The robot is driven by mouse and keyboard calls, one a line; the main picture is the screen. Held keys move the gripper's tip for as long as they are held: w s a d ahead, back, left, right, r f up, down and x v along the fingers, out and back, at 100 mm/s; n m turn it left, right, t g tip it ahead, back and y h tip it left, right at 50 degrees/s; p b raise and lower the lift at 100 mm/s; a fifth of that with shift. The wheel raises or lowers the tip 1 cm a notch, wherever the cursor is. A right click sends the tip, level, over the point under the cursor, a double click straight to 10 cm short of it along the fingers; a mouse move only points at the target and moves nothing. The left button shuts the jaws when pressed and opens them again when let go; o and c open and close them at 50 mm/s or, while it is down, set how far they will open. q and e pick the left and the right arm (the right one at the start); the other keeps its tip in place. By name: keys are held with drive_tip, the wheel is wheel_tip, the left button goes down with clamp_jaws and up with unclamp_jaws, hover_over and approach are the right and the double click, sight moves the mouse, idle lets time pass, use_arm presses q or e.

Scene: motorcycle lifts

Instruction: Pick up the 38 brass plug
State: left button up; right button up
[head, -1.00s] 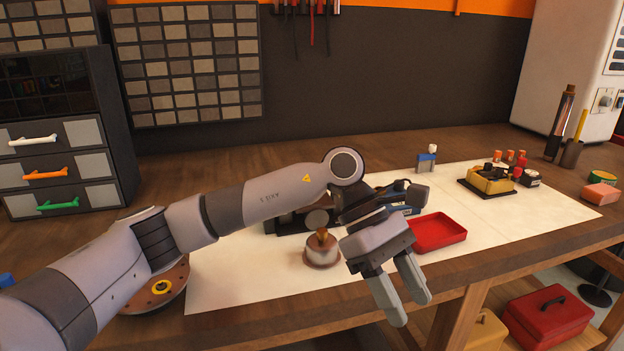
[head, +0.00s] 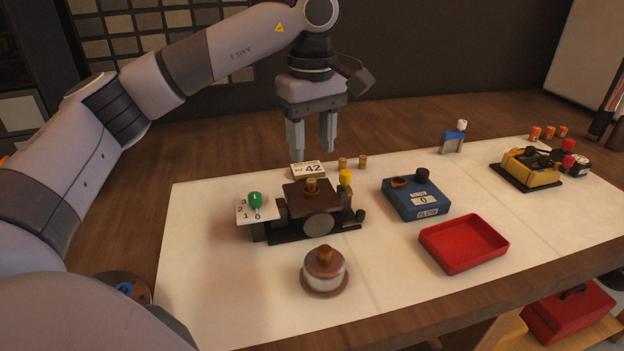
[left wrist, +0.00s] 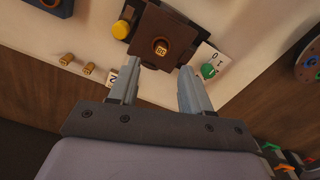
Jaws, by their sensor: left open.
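A brass plug (head: 312,184) sits in the top of a brown block (head: 300,197) on a dark fixture. It also shows in the left wrist view (left wrist: 160,48), with a small marking too blurred to read surely. My left gripper (head: 312,150) is open and empty, fingers pointing down, above and behind the brown block. In the left wrist view the plug in the block appears just beyond the open fingertips (left wrist: 159,68).
A yellow-topped post (head: 346,185) and a green knob (head: 255,199) flank the block. A blue box (head: 416,200), a red tray (head: 463,244) and a round copper-and-white pot (head: 324,273) stand nearby. The white mat (head: 210,290) is clear at the front left.

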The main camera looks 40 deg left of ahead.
sight(311, 180)
use_arm(q)
wheel_tip(311, 180, down, 6)
drive_tip(key=shift+s+f+p, duration=0.1)
drive_tip(key=shift+f+p, duration=0.1)
drive_tip(key=shift+p, duration=0.25)
clamp_jaws()
